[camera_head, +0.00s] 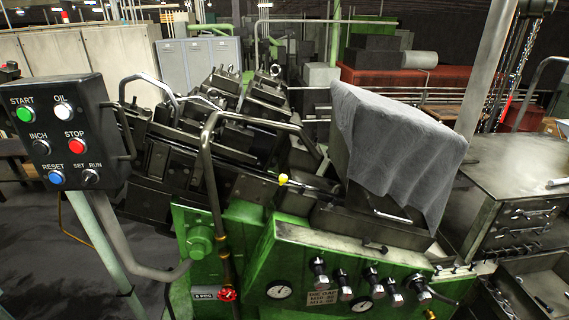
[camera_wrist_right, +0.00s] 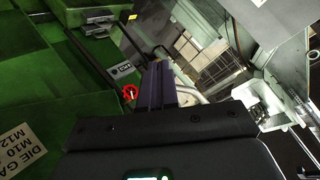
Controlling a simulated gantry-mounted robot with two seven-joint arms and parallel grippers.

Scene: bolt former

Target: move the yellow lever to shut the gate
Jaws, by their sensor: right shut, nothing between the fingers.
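The yellow knob (camera_head: 283,179) of the lever sits near the middle of the head view, above the green machine front. Its dark rod (camera_head: 315,187) runs to the right, nearly level, toward the block under the grey cloth. I cannot tell which part is the gate. The lever is not visible in the right wrist view. My right gripper (camera_wrist_right: 158,72) shows there, its dark fingers together and empty, near the green machine side. Neither gripper shows in the head view.
A bent pipe rail (camera_head: 211,180) stands left of the knob. A control box (camera_head: 68,132) is at left. A grey cloth (camera_head: 398,145) covers a block at right.

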